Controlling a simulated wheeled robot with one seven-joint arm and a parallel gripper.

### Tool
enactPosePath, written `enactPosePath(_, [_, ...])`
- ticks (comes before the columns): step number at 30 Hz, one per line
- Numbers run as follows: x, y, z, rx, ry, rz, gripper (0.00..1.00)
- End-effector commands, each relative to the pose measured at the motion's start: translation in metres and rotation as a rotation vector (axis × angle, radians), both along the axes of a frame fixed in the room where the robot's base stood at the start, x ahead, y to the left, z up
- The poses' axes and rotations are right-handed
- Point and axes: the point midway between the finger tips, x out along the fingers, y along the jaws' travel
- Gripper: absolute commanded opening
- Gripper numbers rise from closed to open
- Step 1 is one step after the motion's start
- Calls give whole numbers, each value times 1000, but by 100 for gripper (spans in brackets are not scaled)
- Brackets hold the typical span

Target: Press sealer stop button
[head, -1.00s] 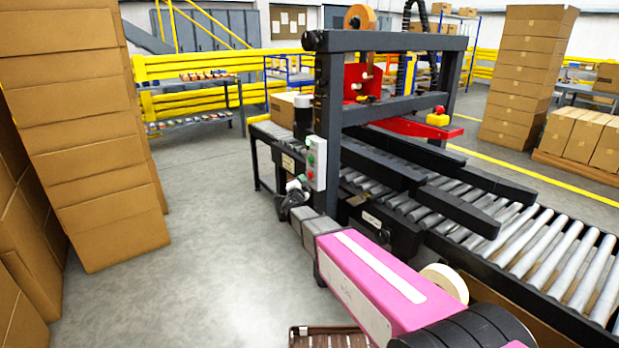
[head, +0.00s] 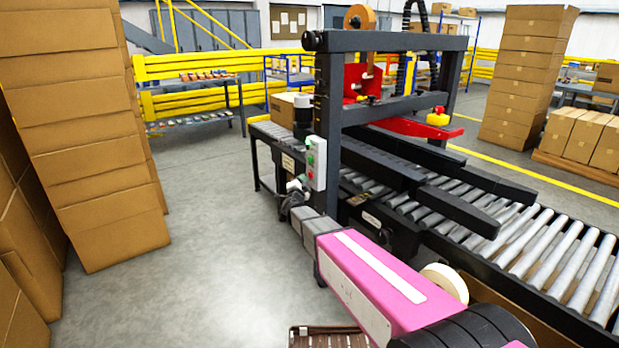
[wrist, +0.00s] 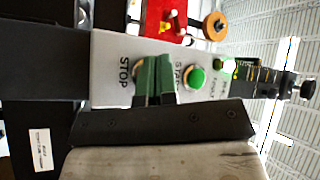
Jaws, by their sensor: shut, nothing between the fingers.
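The sealer's light grey control box (head: 319,166) is on the near post of the sealer frame in the head view. In the wrist view its panel (wrist: 108,92) fills the middle, with a STOP label (wrist: 124,70) and a green START button (wrist: 197,77). My gripper (wrist: 153,80) is shut and empty, its dark green fingers in front of the panel beside the STOP label. They hide nearly all of the stop button; only a bit of rim shows. I cannot tell whether the fingertips touch it. In the head view my gripper (head: 297,187) is just left of the box's lower end.
The sealer frame (head: 330,110) stands over a roller conveyor (head: 540,245) running to the right. A tall stack of cartons (head: 100,150) stands at the left. Open grey floor (head: 210,210) lies between them. Shelves and yellow rails (head: 190,70) are behind.

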Motion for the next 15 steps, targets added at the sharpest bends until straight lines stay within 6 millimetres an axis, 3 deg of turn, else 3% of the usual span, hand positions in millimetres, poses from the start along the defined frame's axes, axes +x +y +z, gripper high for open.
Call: enactPosePath(15, [5,-7,0,0,0,0,0])
